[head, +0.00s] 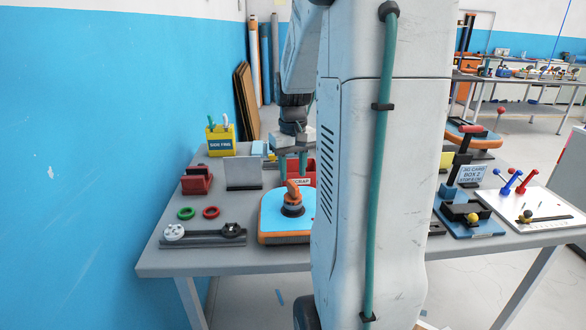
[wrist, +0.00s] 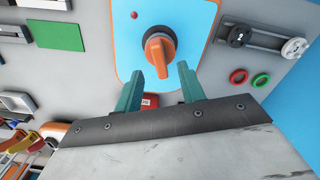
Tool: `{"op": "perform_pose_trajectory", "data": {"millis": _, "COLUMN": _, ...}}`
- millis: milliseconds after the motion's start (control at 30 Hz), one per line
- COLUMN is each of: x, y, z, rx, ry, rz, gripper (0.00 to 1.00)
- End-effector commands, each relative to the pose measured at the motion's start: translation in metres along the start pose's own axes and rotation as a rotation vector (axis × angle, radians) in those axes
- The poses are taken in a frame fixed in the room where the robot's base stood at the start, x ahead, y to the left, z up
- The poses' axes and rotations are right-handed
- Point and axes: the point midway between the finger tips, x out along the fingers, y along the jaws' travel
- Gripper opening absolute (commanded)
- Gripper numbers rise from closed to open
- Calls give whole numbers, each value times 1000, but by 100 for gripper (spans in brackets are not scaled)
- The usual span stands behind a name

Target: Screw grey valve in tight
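A blue inflatable board with an orange rim (head: 272,212) lies on the table. A dark round valve (head: 292,210) sits in it, with an orange key-like handle (head: 292,190) on top. They also show in the wrist view as the board (wrist: 130,60), the dark valve ring (wrist: 173,36) and the orange handle (wrist: 157,50). My gripper (wrist: 159,72) is open, its teal fingers apart and empty beside the handle. In the head view my gripper (head: 303,165) is behind and above the handle, partly hidden by my arm. A pale grey valve (wrist: 295,48) is on a rail.
A rail (head: 205,239) at the table's front left also holds a black valve (head: 231,230). Green (head: 186,213) and red (head: 211,212) rings lie behind it. A grey upright plate (head: 243,173) and a red block (head: 197,180) stand farther back.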

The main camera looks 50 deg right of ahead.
Motion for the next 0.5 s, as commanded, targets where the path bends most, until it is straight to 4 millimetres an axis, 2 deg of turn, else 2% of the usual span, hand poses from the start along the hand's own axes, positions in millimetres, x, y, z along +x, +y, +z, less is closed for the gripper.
{"op": "perform_pose_trajectory", "data": {"millis": 500, "x": 26, "y": 0, "z": 0, "rx": 1, "ry": -2, "rz": -1, "gripper": 39}}
